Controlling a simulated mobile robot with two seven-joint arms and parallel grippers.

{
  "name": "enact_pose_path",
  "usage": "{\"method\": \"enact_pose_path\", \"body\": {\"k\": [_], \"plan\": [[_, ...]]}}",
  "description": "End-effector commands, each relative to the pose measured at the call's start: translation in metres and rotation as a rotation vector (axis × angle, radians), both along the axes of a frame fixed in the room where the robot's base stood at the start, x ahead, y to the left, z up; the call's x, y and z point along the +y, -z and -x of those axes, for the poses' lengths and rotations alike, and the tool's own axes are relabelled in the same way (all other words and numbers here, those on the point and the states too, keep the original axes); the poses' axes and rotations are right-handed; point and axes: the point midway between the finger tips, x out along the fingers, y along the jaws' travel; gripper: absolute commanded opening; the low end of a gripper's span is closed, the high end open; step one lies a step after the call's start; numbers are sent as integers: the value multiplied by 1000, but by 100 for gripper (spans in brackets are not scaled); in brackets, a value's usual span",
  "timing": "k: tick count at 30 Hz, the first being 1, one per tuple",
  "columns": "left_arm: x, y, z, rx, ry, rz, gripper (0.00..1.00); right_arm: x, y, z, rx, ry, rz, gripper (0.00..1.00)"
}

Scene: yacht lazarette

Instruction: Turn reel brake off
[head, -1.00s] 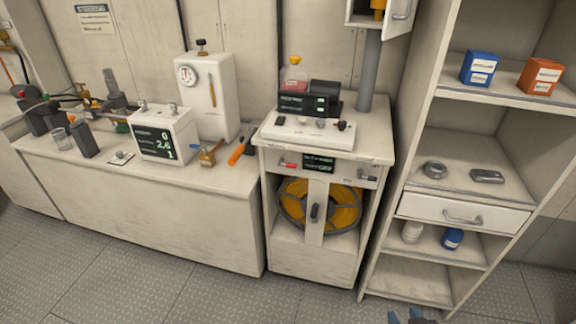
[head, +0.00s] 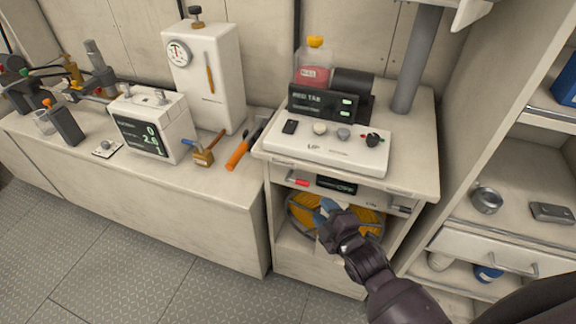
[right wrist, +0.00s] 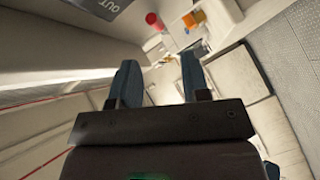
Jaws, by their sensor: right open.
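The yellow reel (head: 364,217) sits in the open bay of the white cabinet (head: 418,178). Below the cabinet top are a red-ended lever (head: 298,182) at left, a small dark display (head: 337,185) and a grey lever (head: 399,209) at right. Which control is the reel brake cannot be told; no label is readable. My right gripper (head: 325,212) is in front of the reel, below the display, and hides the post with the black handle. In the right wrist view its two blue fingers (right wrist: 160,80) are apart with nothing between them. My left gripper is not in view.
On the cabinet top stand a white switch panel (head: 327,146), a dark display unit (head: 322,104) and a red bottle (head: 313,68). A counter with instruments (head: 150,128) is at left, open shelves with a drawer (head: 480,250) at right. The floor (head: 120,245) at front left is clear.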

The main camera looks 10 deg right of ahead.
Motion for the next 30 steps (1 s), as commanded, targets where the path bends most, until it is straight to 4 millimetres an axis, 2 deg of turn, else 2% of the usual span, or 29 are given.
{"method": "enact_pose_path", "body": {"k": [6, 14, 30], "plan": [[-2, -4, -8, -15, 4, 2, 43, 1, -3, 0, -73, -42, 220, 43], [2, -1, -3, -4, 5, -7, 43, 3, -1, -12, -84, -49, 264, 43], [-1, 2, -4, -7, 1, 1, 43, 20, 11, -91, -82, -49, 262, 43]]}}
